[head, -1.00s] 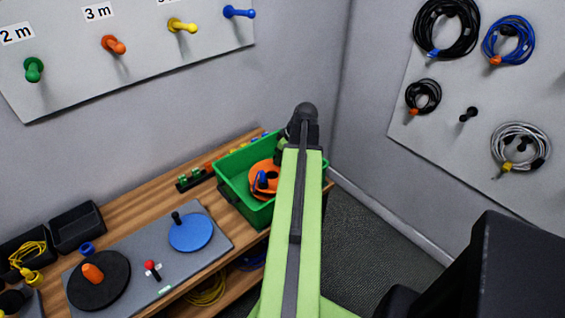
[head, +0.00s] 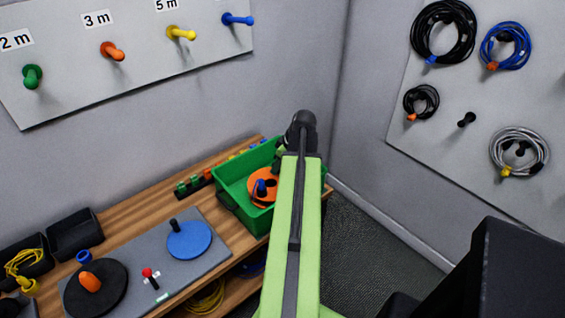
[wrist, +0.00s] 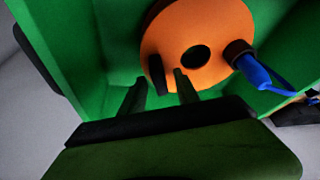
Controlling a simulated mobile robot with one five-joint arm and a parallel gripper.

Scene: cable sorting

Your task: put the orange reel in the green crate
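The orange reel (head: 263,190) lies inside the green crate (head: 231,203) on the bench, with a blue plug at its hub in the head view. In the wrist view the reel (wrist: 212,27) rests against the crate's green inside (wrist: 85,45). It has a dark hole and a blue plug with a dark collar at its right. My gripper (wrist: 160,80) is open, its two dark fingers apart at the reel's near edge. A small dark piece shows between the fingertips; I cannot tell what it is. In the head view my arm hides the gripper and the crate's right part.
A grey panel with a black disc (head: 108,297) and a blue disc (head: 189,240) lies left of the crate. Black bins (head: 75,236) stand farther left. Coiled cables (head: 443,32) hang on the right wall, and coloured pegs (head: 113,52) on the left wall.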

